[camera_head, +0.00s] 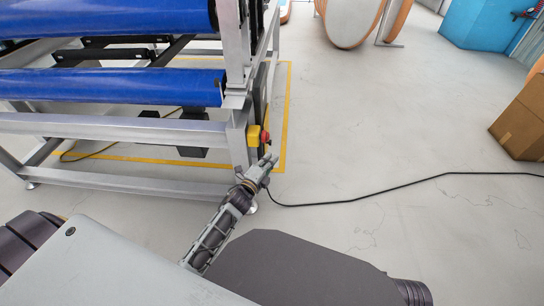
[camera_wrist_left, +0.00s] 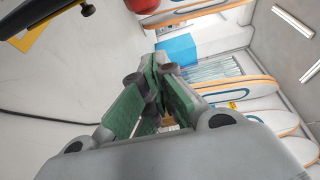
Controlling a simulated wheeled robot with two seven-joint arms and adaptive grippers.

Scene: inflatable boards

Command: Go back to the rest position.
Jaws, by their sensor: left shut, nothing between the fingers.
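My left gripper (camera_head: 266,165) is shut and empty. In the head view it is at the end of my left arm, close to the front corner leg of the metal roller frame (camera_head: 120,130). It appears just below the yellow box with a red button (camera_head: 258,136); whether it touches the frame I cannot tell. In the left wrist view the left gripper's green-padded fingers (camera_wrist_left: 158,72) come together with nothing held. My right gripper is not in view.
Blue rollers (camera_head: 110,88) lie across the frame. A black cable (camera_head: 370,196) runs over the floor to the right. A cardboard box (camera_head: 522,122) and a blue cabinet (camera_head: 482,24) stand at the right. Boards (camera_head: 350,20) stand at the back.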

